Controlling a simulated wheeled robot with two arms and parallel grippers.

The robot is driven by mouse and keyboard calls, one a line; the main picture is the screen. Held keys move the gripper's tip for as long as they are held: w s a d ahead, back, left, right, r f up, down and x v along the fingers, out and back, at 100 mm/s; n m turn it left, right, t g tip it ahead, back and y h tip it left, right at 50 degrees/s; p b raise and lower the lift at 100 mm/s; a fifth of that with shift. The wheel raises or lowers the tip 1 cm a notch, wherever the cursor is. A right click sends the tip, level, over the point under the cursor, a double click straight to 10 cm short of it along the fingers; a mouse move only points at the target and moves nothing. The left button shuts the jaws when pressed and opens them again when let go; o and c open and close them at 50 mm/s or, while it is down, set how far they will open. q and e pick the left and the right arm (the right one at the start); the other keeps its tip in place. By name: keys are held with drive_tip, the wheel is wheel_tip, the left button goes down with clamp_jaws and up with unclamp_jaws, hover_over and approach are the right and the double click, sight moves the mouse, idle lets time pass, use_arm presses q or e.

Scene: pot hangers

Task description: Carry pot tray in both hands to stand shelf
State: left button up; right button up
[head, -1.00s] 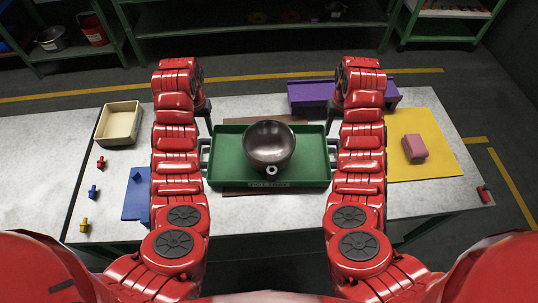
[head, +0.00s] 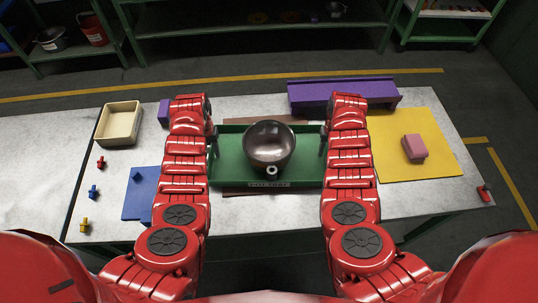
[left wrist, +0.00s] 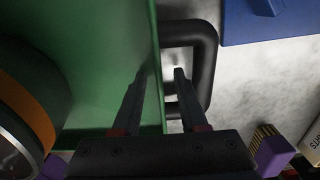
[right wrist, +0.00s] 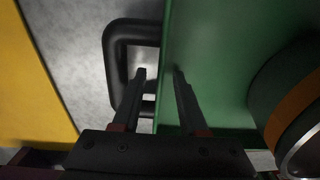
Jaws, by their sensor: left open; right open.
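The green pot tray (head: 225,172) lies on the table with a dark metal pot (head: 268,143) standing in its middle. A black loop handle shows at the tray's side in the left wrist view (left wrist: 208,65) and another in the right wrist view (right wrist: 112,60). My left gripper (left wrist: 160,73) is open and empty, one fingertip over the tray side and one over the handle's opening. My right gripper (right wrist: 160,71) is open and empty in the mirrored position. In the head view my arms hide both handles. I cannot tell whether the fingers touch anything.
A purple stand (head: 300,98) is behind the tray at right. A yellow mat (head: 425,165) with a pink block (head: 414,148) lies right. A beige bin (head: 118,122), a blue mat (head: 138,205) and small coloured pegs lie left. Green shelves (head: 230,20) stand at the back.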

use_arm(q)
clamp_jaws()
use_arm(e)
clamp_jaws()
use_arm(q)
drive_tip(key=shift+w+r, duration=0.1)
idle(1.1)
